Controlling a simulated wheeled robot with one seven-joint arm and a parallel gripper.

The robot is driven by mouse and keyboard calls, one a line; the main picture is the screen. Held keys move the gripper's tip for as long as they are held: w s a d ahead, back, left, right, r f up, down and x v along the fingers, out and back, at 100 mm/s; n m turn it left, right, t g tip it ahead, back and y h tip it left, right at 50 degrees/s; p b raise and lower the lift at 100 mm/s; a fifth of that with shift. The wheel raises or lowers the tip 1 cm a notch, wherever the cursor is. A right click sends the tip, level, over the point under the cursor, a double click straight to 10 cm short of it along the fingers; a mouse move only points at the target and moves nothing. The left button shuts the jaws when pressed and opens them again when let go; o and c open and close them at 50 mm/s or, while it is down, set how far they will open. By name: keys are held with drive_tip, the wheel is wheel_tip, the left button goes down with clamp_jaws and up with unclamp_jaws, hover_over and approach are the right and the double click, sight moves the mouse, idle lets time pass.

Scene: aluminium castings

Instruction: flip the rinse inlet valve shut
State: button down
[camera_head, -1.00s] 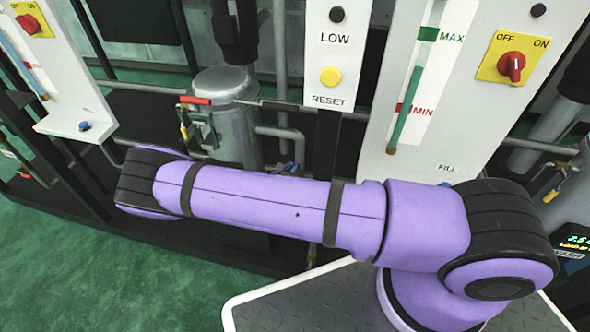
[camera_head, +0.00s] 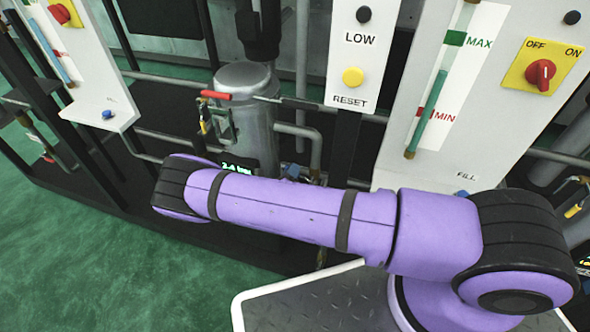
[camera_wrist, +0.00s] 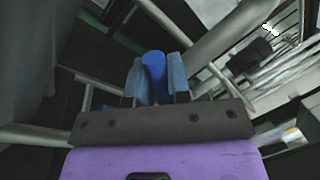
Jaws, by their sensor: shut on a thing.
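In the wrist view my gripper (camera_wrist: 157,82) is shut on a blue handle (camera_wrist: 153,64), with one finger on each side of it. The handle stands up between the fingers, and pipes run close behind it. No label shows on it, so I cannot tell from the pictures which way the valve stands. Small blue parts (camera_head: 292,171) show just above the arm, among pipes below the RESET panel.
A grey tank (camera_head: 247,120) with a red lever (camera_head: 216,95) stands behind my arm. A small lit display (camera_head: 237,168) sits beside it. A white panel (camera_head: 353,50) has a yellow RESET button. A red switch (camera_head: 540,75) is at right. Green floor is open at left.

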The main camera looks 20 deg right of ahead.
drive_tip(key=shift+w+a+f+n, duration=0.1)
drive_tip(key=shift+a+f+n, duration=0.15)
drive_tip(key=shift+n, duration=0.35)
drive_tip(key=shift+f, duration=0.1)
drive_tip(key=c, duration=1.1)
unclamp_jaws()
drive_tip(key=v, duration=1)
drive_tip(key=shift+s+a+f, duration=0.1)
drive_tip(key=shift+s+a, duration=0.05)
drive_tip(key=shift+s, duration=0.2)
